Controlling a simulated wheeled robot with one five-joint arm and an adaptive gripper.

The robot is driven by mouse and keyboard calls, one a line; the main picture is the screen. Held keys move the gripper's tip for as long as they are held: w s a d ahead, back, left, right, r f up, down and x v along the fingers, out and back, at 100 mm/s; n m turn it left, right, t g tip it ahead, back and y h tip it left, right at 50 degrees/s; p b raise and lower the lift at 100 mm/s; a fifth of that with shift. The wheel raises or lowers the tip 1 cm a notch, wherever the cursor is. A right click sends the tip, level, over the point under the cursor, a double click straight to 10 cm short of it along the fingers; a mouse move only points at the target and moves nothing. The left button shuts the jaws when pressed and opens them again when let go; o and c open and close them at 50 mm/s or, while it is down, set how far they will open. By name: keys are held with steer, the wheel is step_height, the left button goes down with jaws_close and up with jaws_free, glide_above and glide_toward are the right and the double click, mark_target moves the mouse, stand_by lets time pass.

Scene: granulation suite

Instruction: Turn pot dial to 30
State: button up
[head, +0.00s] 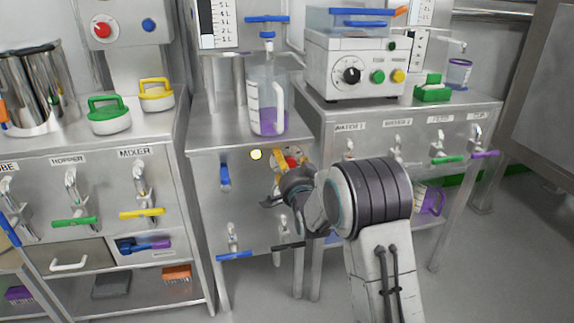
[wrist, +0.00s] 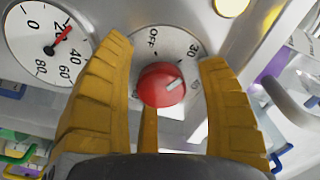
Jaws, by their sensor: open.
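The pot dial is a red round knob (wrist: 161,85) with a white pointer, on a pale scale plate (wrist: 178,45) marked OFF and 30. In the wrist view the pointer aims right and slightly up, just below the direction of the 30 mark. My gripper (wrist: 165,53) is open. Its yellow fingers stand on either side of the knob, with a gap visible on the right; another finger shows below it. Whether any finger touches the knob I cannot tell. In the head view the knob (head: 292,163) is partly hidden by my gripper.
A round gauge (wrist: 45,42) with a red needle near 20 sits left of the knob. A yellow round lamp (head: 256,154) is on the same panel. A jug (head: 267,105) with purple liquid stands above.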

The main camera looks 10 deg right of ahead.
steer(key=s, duration=1.2)
stand_by(0.5)
steer(key=s+r+n+g+p, duration=0.2)
steer(key=s+r+g+p, duration=0.15)
steer(key=r+p, duration=0.6)
steer(key=s+r+n+g+p, duration=0.3)
steer(key=s+r+p, duration=0.2)
steer(key=r+p, duration=0.4)
steer(key=s+r+n+g+p, duration=0.3)
steer(key=s+r+p, duration=0.6)
steer(key=s+p, duration=0.3)
steer(key=s+r+n+g+p, duration=0.3)
steer(key=s+r+g+p, duration=0.2)
steer(key=s+r+p, duration=0.5)
steer(key=shift+s+d+r+p, duration=0.15)
steer(key=shift+s+r+p, duration=0.05)
steer(key=shift+s+p, duration=0.8)
